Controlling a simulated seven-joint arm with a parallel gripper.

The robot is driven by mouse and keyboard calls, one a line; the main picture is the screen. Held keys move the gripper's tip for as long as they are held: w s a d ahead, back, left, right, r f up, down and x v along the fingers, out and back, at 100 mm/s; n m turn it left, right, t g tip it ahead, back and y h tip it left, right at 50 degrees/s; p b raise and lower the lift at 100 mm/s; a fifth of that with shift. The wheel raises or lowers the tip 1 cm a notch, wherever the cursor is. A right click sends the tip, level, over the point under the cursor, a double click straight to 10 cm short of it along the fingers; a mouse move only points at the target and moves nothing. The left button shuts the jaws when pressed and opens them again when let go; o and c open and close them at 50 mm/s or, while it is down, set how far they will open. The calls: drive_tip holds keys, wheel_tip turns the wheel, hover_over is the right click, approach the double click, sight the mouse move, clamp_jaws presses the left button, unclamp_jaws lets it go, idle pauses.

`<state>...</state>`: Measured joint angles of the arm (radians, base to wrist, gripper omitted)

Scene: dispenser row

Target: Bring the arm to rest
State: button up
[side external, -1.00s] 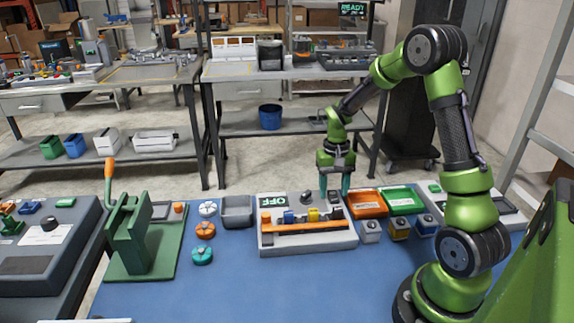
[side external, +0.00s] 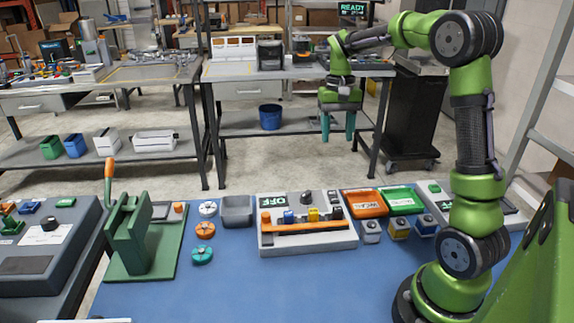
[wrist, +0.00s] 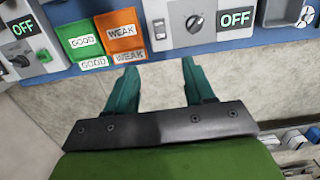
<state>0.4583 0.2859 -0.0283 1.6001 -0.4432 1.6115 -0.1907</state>
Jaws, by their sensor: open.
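My gripper (side external: 338,125) hangs in the air beyond the far edge of the blue table, with its teal fingers pointing down. In the wrist view my gripper (wrist: 160,88) has its two fingers well apart and nothing between them; only grey floor shows there. In the side view my arm is raised, with its elbow high at the right.
The blue table (side external: 300,285) carries a grey device (side external: 310,243) with an orange bar and an OFF display, an orange tray (side external: 365,204), a green tray (side external: 402,200) and a green lever press (side external: 128,235). A workbench (side external: 290,73) stands behind.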

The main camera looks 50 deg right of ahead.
drive_tip(key=shift+r, duration=0.35)
drive_tip(key=s+a+r+n+t, duration=0.1)
drive_tip(key=s+a+t, duration=0.1)
drive_tip(key=s+a, duration=0.2)
drive_tip(key=s+a+r+n+t, duration=0.1)
drive_tip(key=s+a+n+t, duration=0.1)
drive_tip(key=a, duration=0.8)
drive_tip(key=s+a+r+n+t+y, duration=0.1)
drive_tip(key=s+a+n+t, duration=0.1)
drive_tip(key=s+a+t, duration=0.2)
drive_tip(key=s+a, duration=0.2)
drive_tip(key=a, duration=0.1)
drive_tip(key=shift+a, duration=0.15)
